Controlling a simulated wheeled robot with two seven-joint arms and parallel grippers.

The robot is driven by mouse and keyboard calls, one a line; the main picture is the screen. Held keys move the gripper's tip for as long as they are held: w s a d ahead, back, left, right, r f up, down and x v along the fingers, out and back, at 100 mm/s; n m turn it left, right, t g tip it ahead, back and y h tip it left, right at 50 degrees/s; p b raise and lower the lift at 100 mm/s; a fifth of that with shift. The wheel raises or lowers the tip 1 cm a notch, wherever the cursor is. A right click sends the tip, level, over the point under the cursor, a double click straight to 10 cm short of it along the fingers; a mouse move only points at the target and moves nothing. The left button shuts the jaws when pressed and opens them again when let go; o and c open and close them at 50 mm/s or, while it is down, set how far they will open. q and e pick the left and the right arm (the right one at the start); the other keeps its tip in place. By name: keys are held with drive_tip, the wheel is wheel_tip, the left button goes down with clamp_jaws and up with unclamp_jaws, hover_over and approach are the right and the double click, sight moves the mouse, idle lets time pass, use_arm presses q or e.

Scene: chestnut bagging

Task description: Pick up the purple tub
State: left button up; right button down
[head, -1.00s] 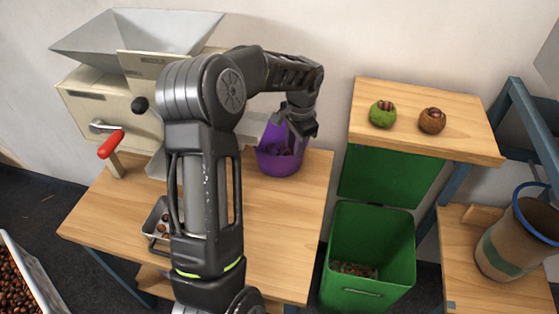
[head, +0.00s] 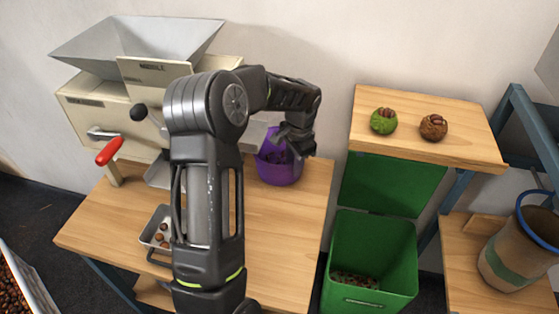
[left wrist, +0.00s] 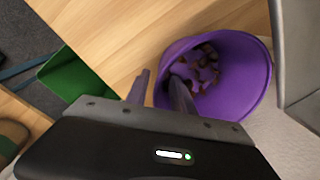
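The purple tub (head: 279,171) stands upright on the wooden table, beside the machine, with brown chestnuts inside. It also shows in the left wrist view (left wrist: 240,95), where its mouth and contents are visible. My left gripper (head: 290,144) is at the tub's rim, on its right side in the head view. In the left wrist view the two fingers (left wrist: 160,92) are apart, one outside the tub wall and the other over its mouth. I cannot tell whether either finger touches the wall. My right gripper is not in view.
The machine with a hopper (head: 140,45) and red handle (head: 109,151) stands behind and left. A metal tray (head: 154,232) sits on the table (head: 110,225). A green bin (head: 370,250) is right of it, below a shelf (head: 465,145) holding a green and a brown ball.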

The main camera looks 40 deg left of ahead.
use_arm(q)
drive_tip(key=f, duration=0.1)
drive_tip(key=f+p, duration=0.1)
drive_tip(key=f, duration=0.3)
drive_tip(key=shift+w+a+f, duration=0.1)
drive_tip(key=shift+a, duration=0.2)
drive_tip(key=shift+c, duration=0.2)
clamp_jaws()
idle(1.4)
